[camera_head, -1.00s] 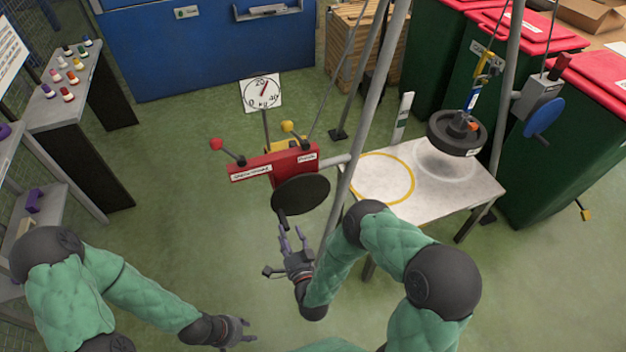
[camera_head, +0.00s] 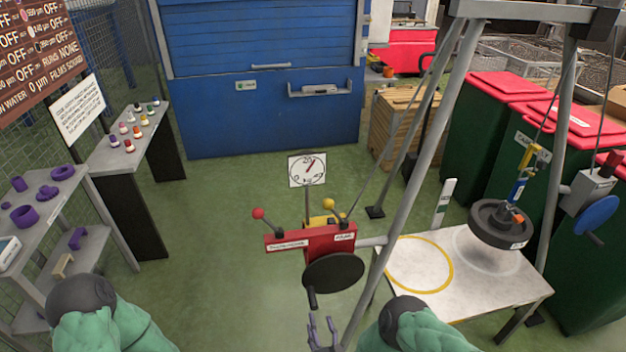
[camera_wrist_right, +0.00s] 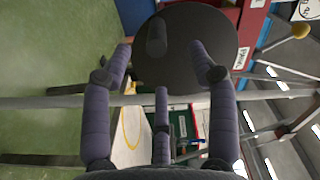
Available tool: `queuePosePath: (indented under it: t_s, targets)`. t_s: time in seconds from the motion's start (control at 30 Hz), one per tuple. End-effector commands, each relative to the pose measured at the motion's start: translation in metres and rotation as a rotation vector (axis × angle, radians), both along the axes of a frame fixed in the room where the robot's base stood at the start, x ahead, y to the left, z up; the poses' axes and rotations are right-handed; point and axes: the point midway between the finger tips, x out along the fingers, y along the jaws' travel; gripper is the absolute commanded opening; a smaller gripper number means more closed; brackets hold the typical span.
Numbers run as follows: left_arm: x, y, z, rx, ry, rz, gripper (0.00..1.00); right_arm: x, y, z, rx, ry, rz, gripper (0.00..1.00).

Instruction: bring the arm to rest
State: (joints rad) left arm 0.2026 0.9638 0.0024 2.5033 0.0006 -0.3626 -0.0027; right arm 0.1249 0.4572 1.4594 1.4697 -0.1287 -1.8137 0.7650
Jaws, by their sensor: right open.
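My right gripper (camera_head: 322,330) is at the bottom edge of the head view, below the black crank disc (camera_head: 334,271) of the red winch box (camera_head: 300,250). In the right wrist view its purple-grey fingers (camera_wrist_right: 160,85) are spread apart with nothing between them. The black disc with its knob (camera_wrist_right: 157,38) shows beyond the fingertips, apart from them as far as I can tell. My left upper arm shows at the bottom left of the head view, but its gripper is out of the picture.
A grey frame leg (camera_head: 415,150) rises close to my right arm. A black round weight (camera_head: 500,225) hangs above the white table (camera_head: 465,290) with a yellow ring. Shelves with purple parts (camera_head: 60,225) stand at left. Green floor (camera_head: 220,220) is clear in the middle.

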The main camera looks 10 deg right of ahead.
Motion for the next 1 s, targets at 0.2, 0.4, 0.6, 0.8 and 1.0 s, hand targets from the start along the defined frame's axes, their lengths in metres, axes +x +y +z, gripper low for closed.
queuePosePath:
  t_s: [0.2,0.4,0.6,0.8,1.0]
  targets:
    - [0.0,0.0,0.001,0.0,0.0,0.0,0.4,0.007,0.0,-0.01,-0.035,0.068,0.017,0.59]
    - [0.0,0.0,0.003,0.0,0.0,0.0,0.4,0.016,0.002,-0.042,-0.144,0.283,0.093,0.59]
    - [0.0,0.0,0.006,0.0,0.0,0.0,0.4,0.005,0.003,-0.077,-0.267,0.544,0.224,0.59]
    - [0.0,0.0,0.009,0.0,0.0,0.0,0.4,-0.031,0.005,-0.102,-0.373,0.797,0.404,0.59]
    - [0.0,0.0,0.011,0.0,0.0,0.0,0.4,-0.087,0.008,-0.111,-0.445,1.024,0.626,0.59]
